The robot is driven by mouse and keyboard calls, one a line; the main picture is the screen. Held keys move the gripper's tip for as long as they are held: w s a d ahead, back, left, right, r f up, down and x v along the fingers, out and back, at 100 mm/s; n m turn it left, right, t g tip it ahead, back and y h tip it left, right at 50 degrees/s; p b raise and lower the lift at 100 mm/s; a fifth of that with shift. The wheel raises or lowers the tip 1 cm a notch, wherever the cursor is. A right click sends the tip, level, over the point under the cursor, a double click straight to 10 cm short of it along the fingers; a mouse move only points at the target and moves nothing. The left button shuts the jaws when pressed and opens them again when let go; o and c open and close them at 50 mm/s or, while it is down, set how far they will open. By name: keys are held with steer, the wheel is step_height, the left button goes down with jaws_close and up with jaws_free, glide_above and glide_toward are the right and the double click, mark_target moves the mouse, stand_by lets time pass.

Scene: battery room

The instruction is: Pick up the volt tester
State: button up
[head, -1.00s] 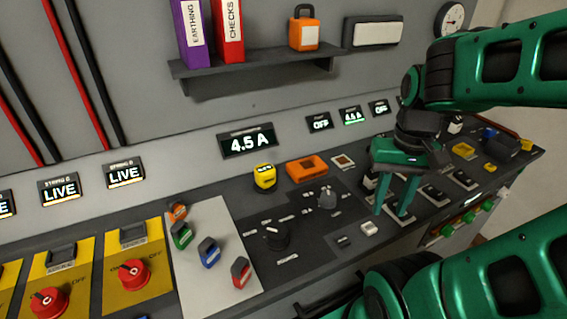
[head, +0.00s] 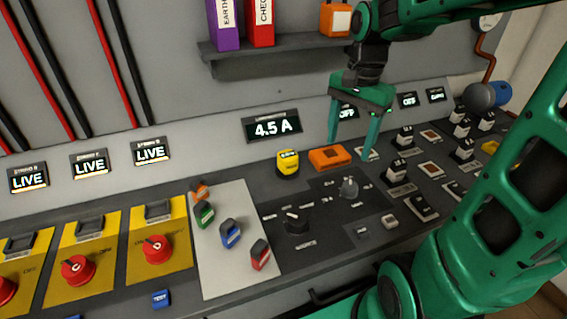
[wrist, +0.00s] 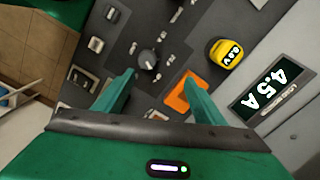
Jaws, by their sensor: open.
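The volt tester, a small yellow block with a dark display face, stands on the dark sloping console left of the orange box in the head view (head: 287,164). In the wrist view the tester (wrist: 225,54) is at upper right, beyond my right-hand finger, its display reading about 0.0 V. My gripper (head: 349,146) is open and empty, fingers pointing down, to the right of the tester and apart from it. In the wrist view my gripper (wrist: 159,77) has clear space between its fingers, with the console below.
The orange box (head: 330,158) lies on the console close to the tester's right, partly behind a finger in the wrist view. A knob (head: 349,187) stands on the console in front. A 4.5 A display (head: 272,127) is on the wall behind. A pale board (head: 240,262) holds several coloured tags.

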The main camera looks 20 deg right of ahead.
steer(key=w+a+m, duration=0.1)
steer(key=w+a, duration=0.2)
steer(key=w+a+m+y, duration=0.1)
steer(key=w+a+m, duration=0.1)
steer(key=w+a, duration=0.1)
steer(key=w+a+m, duration=0.1)
steer(key=w+a, duration=0.3)
steer(key=w, duration=0.1)
steer(key=shift+w+a+m, duration=0.1)
steer(key=shift+m, duration=0.3)
glide_above(288, 154)
step_height(288, 154, down, 4)
steer(key=shift+w+f, duration=0.1)
steer(key=f, duration=0.5)
steer(key=shift+s, duration=0.2)
steer(key=shift+f, duration=0.6)
steer(key=c, duration=1.2)
